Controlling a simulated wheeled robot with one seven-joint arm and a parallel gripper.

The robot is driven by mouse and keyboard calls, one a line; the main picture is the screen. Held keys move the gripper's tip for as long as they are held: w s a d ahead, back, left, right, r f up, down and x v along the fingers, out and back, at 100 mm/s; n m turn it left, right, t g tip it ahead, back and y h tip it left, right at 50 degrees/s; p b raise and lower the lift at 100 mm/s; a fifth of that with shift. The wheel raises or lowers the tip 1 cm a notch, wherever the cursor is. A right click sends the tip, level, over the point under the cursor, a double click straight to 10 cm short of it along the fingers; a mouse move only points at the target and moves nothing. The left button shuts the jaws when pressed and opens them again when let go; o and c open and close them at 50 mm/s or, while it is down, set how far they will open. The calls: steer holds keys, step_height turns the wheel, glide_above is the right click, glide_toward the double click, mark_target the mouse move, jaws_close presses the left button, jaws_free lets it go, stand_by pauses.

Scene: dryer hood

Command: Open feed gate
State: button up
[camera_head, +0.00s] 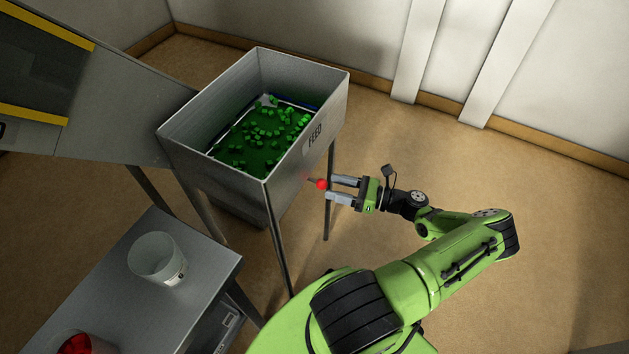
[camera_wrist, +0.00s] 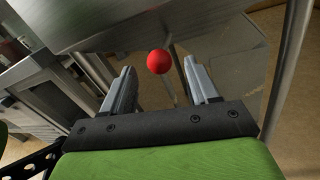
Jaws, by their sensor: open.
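The feed hopper (camera_head: 310,160) is an open grey metal bin on legs, marked FEED, with many small green cubes inside. A red ball knob (camera_head: 321,184) on a thin rod sticks out below its right side. My gripper (camera_head: 328,188) is open, with its two grey fingertips on either side of the knob. In the wrist view the red knob (camera_wrist: 159,62) shows just beyond and between the fingertips of my gripper (camera_wrist: 160,76). I cannot tell whether either finger touches it. The gate itself is hidden under the hopper.
A grey table (camera_head: 208,256) at the lower left holds a white bucket (camera_head: 157,259) and a container with red pieces (camera_head: 76,344). A large grey machine (camera_head: 110,110) joins the hopper's left side. Hopper legs (camera_head: 279,250) stand near my gripper. The floor at right is clear.

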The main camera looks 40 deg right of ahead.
mark_target(315, 182)
steer(key=x, duration=0.6)
steer(key=shift+w+a, duration=0.2)
steer(key=shift+w, duration=0.1)
jaws_close()
